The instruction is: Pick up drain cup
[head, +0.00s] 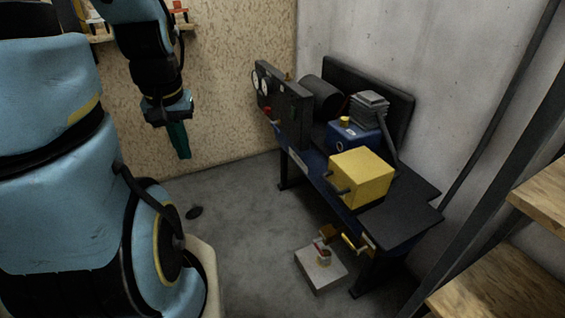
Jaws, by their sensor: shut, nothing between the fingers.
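A small dark round object (194,211) lies on the grey floor, left of the work bench; it may be the drain cup, but it is too small to be sure. My gripper (182,155) has teal fingers, hangs pointing down in front of the tan wall and is shut with nothing in it. In the picture it is above and slightly left of the dark object, well apart from it.
A dark blue bench (325,185) carries a gauge panel (285,108), a yellow box (362,176) and a blue unit (352,140). A pale block (320,272) with small parts stands on the floor. Wooden shelves (490,290) are at right. Open floor lies left of the bench.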

